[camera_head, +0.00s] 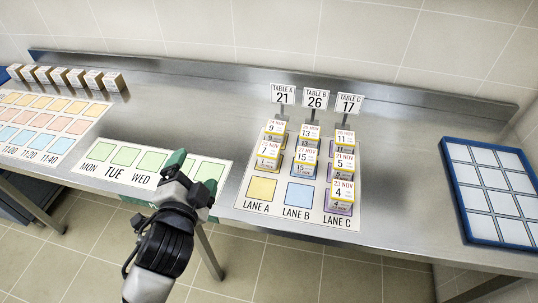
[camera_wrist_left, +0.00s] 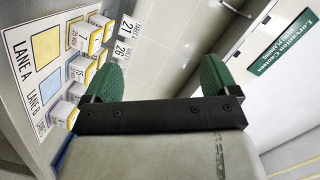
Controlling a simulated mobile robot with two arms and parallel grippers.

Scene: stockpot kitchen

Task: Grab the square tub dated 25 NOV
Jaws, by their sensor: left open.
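Several square yellow-and-white tubs with dated labels stand on the LANE A, B and C mat (camera_head: 263,213). LANE A holds a rear tub (camera_head: 275,129) and a front tub (camera_head: 269,154). LANE B holds a rear tub (camera_head: 308,136) and a front tub (camera_head: 304,160). LANE C holds a rear tub (camera_head: 344,141), a middle tub (camera_head: 342,166) and a front tub (camera_head: 342,192) marked 23 NOV. My left gripper (camera_head: 193,172) is open and empty, left of the lanes, above the weekday mat.
The weekday mat (camera_head: 100,173) with green squares lies left of the lanes. Table signs (camera_head: 316,97) stand behind the tubs. A blue-rimmed tray (camera_head: 465,223) is at the right. Small boxes (camera_head: 76,77) line the back left. The steel counter (camera_head: 400,160) is clear between lanes and tray.

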